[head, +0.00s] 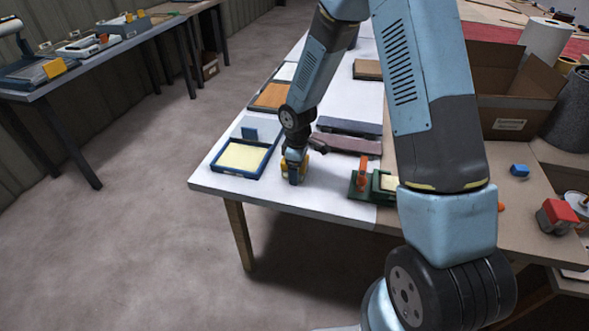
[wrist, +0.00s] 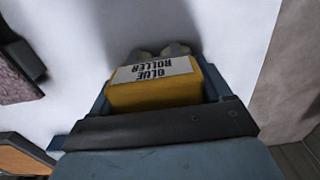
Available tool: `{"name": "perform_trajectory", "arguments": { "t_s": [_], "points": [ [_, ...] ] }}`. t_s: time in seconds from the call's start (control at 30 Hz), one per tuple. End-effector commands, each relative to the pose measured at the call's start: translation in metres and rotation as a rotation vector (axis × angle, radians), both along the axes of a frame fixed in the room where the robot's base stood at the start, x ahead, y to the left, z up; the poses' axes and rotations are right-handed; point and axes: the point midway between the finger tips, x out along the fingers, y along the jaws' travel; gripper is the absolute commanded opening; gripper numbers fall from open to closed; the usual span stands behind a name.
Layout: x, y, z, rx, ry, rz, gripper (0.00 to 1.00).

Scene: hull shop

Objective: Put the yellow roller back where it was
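The yellow roller (wrist: 155,92) fills the middle of the wrist view, with a white label reading "GLUE ROLLER" upside down from here. Two grey rounded parts show at its far end. My gripper (head: 294,178) is shut on it, with blue fingers against both sides in the wrist view. In the head view, bits of yellow show around the fingers, low over the front of the white table (head: 330,195). I cannot tell if the roller touches the tabletop. A blue tray (head: 236,174) with a pale yellow pad lies just left of my gripper.
A dark grey bar (head: 349,127) and a mauve bar (head: 347,144) lie behind my gripper. A green holder with an orange handle (head: 362,172) stands to the right. A cardboard box (head: 512,95) is further right. The white surface between gripper and green holder is clear.

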Motion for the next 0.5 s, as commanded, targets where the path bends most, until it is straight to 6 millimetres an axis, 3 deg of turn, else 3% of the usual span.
{"name": "perform_trajectory", "arguments": {
  "t_s": [0.2,0.5],
  "points": [
    [-0.0006,0.0001,-0.0004,0.0,0.001,0.0,0.98],
    [-0.0003,0.0001,0.0032,0.0,0.0,0.0,0.98]
  ]
}}
